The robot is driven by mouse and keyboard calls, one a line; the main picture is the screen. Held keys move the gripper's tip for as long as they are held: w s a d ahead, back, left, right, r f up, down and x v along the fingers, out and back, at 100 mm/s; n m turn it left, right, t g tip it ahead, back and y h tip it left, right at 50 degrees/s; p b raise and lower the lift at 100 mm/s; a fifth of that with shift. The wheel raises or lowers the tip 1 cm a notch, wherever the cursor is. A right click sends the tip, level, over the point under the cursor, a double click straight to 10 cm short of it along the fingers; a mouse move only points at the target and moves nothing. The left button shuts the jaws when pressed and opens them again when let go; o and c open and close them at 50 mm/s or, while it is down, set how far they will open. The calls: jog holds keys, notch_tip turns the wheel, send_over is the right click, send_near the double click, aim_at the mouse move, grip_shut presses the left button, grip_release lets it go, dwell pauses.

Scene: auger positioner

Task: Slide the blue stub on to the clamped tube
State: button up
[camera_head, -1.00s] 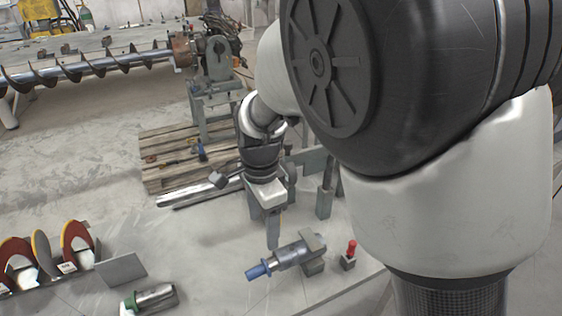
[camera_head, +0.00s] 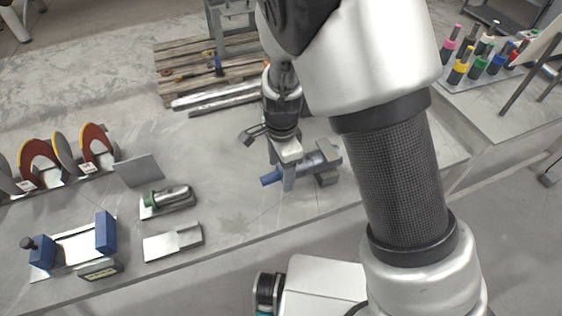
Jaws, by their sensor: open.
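The clamped tube (camera_head: 304,166) is a grey-blue cylinder lying level in a grey clamp block (camera_head: 328,178) on the bench. The blue stub (camera_head: 270,178) is at the tube's left end, in line with it. I cannot tell how far it sits on the tube. My gripper (camera_head: 281,174) points down at the stub's right part, where stub and tube meet. It is open. One finger is in front and hides part of the stub and tube; the other appears to be behind. Contact cannot be made out.
A green-ended metal cylinder (camera_head: 172,196) lies on a holder to the left, near a flat grey plate (camera_head: 172,242) and a blue-ended fixture (camera_head: 75,246). Coloured discs (camera_head: 95,142) stand in a rack. Several coloured-top pieces (camera_head: 478,62) stand on the right-hand table.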

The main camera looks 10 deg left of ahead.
jog(key=shift+f, duration=0.1)
grip_shut()
jog(key=shift+w, duration=0.1)
